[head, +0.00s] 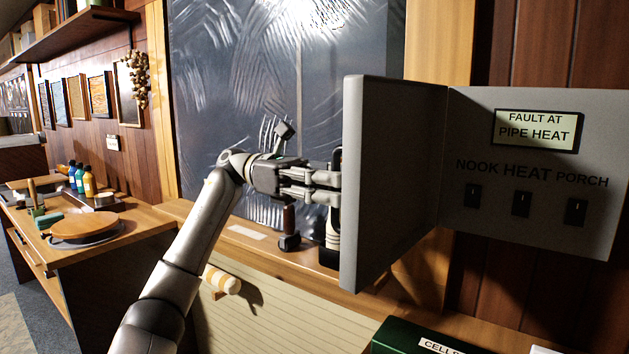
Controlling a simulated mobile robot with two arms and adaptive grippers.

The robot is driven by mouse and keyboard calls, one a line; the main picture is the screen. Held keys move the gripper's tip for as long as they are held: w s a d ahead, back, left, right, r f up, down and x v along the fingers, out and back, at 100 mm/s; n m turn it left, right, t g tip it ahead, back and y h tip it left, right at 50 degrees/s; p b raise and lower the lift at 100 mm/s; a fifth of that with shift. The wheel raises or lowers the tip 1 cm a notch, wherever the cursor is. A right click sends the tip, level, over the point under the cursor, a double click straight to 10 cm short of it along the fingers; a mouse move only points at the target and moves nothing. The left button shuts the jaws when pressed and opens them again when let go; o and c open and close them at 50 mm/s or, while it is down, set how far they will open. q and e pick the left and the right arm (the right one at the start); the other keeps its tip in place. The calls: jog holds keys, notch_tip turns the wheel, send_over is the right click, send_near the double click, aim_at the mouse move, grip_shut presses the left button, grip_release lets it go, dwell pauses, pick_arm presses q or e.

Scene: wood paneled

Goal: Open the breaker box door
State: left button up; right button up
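The grey breaker box door (392,180) stands swung out from the box at the right of the head view, its edge turned toward me. The box panel (535,170) beside it is exposed, with a screen reading "FAULT AT PIPE HEAT" (537,131) and three black switches (521,204) under the labels NOOK, HEAT and PORCH. My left gripper (338,188) is at the outer side of the door, its fingertips at a dark upright handle (336,160). Whether the fingers are closed on the handle cannot be told. My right gripper is not in view.
A wooden ledge (275,252) runs below the window, with a dark-handled tool (289,225) on it. A green box (410,338) lies below the breaker box. A workbench (110,255) with bottles and a round board stands at the left.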

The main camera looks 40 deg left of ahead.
pick_arm(q)
jog(key=s+a, duration=0.2)
jog(key=a, duration=0.9)
jog(key=shift+s+a, duration=0.15)
jog(key=shift+a, duration=0.05)
dwell(0.4)
